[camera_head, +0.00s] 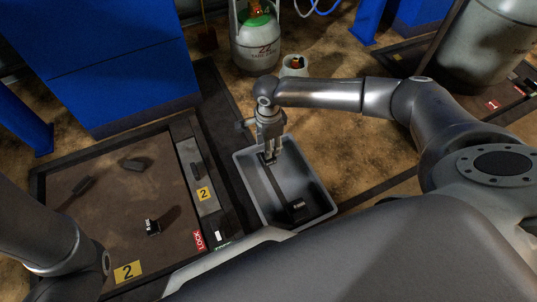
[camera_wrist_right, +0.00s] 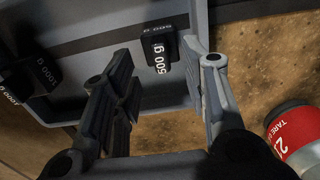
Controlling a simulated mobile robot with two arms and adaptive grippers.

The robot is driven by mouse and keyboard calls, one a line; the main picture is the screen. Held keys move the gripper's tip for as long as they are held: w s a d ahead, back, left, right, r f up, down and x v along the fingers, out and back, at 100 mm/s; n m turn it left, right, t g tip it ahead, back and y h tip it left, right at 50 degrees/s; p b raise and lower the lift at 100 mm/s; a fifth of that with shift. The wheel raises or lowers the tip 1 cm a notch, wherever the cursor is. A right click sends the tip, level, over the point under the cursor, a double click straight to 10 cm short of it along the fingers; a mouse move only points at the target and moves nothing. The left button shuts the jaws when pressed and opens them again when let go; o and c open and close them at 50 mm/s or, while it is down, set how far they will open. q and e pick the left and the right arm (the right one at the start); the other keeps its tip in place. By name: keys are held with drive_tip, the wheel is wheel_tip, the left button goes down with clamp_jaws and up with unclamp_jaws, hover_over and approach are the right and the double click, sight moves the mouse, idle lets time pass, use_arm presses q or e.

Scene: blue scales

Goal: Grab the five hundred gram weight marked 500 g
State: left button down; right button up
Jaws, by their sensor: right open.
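A small black block marked 500 g (camera_wrist_right: 160,50) stands in the grey tray beside its wall in the right wrist view. It lies beyond the fingertips, in the gap between them. My right gripper (camera_head: 269,157) is open over the tray's far left end; its two fingers also frame the block in the wrist view (camera_wrist_right: 165,80). Whether the fingers touch the block cannot be told. A second, larger dark weight (camera_wrist_right: 30,78) with inverted lettering stands left of the fingers. In the head view a dark weight (camera_head: 298,206) is at the tray's near end. My left gripper is out of frame.
The grey tray (camera_head: 322,190) has raised walls close around my right gripper. A framed brown plate (camera_head: 110,205) with small dark objects lies to the left. A gas cylinder (camera_head: 254,42) and white container (camera_head: 294,67) stand behind. A red-and-white object (camera_wrist_right: 297,140) shows at lower right.

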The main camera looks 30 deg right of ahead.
wheel_tip(320, 180, down, 4)
drive_tip(key=b, duration=0.3)
drive_tip(key=shift+f+b, duration=0.2)
drive_tip(key=shift+b, duration=0.1)
drive_tip(key=shift+w, duration=0.1)
drive_tip(key=shift+r, duration=0.1)
drive_tip(key=shift+c, duration=0.5)
clamp_jaws()
